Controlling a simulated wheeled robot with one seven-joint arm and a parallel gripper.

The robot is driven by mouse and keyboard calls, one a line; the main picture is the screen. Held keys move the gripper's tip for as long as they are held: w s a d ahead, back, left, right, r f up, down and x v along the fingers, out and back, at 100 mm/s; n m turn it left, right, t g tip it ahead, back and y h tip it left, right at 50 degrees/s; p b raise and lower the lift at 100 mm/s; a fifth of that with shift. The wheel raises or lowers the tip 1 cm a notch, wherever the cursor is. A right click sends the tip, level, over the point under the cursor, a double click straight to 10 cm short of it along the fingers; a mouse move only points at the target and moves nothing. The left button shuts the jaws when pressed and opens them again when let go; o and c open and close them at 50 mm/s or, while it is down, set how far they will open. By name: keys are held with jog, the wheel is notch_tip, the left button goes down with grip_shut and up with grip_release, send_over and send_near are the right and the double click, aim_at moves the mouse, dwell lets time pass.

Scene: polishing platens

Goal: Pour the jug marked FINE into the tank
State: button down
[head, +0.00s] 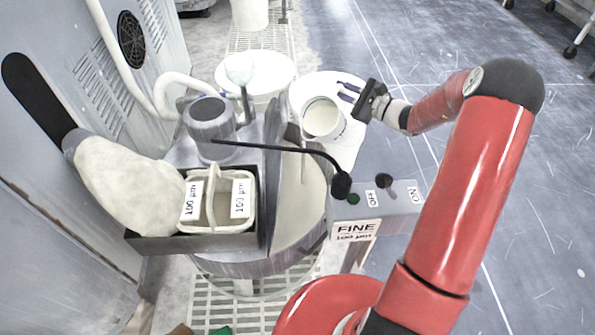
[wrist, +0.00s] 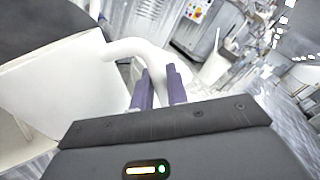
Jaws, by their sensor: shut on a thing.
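My gripper (head: 358,97) is shut on the handle of a white jug (head: 322,119), right of the polishing machine. In the wrist view, the purple fingers (wrist: 159,88) close on the white handle, and the jug's pale body (wrist: 60,85) fills the left. The jug's round mouth shows in the head view, with a pale inside. Its marking is too small to read. A white round tub (head: 282,68) stands behind the machine and a grey open cylinder (head: 210,116) on its left. No vessel is legibly marked as the tank.
A control box (head: 400,205) with a FINE 100 µm label (head: 356,230) is at the front right. A dark tray (head: 140,240) holds a white caddy (head: 218,222) labelled 100 µm. A black curved rod (head: 285,147) crosses the machine. Open floor lies right.

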aim_at(333, 98)
jog(key=shift+s+a+r+n+b, duration=0.45)
jog(key=shift+r+n+b, duration=0.1)
jog(key=shift+n, duration=0.15)
dwell(0.7)
jog(key=shift+s+a+f+n+b, duration=0.45)
jog(key=shift+n+b, duration=0.45)
jog(key=shift+b, duration=1)
dwell(0.4)
jog(key=shift+s+a+r+n+b, duration=0.25)
jog(key=shift+s+a+n+b, duration=0.3)
jog(key=shift+b, duration=0.55)
jog(key=shift+s+a+r+n+b, duration=0.3)
jog(key=shift+s+n+b, duration=0.2)
jog(key=shift+n+b, duration=0.45)
dwell(2.2)
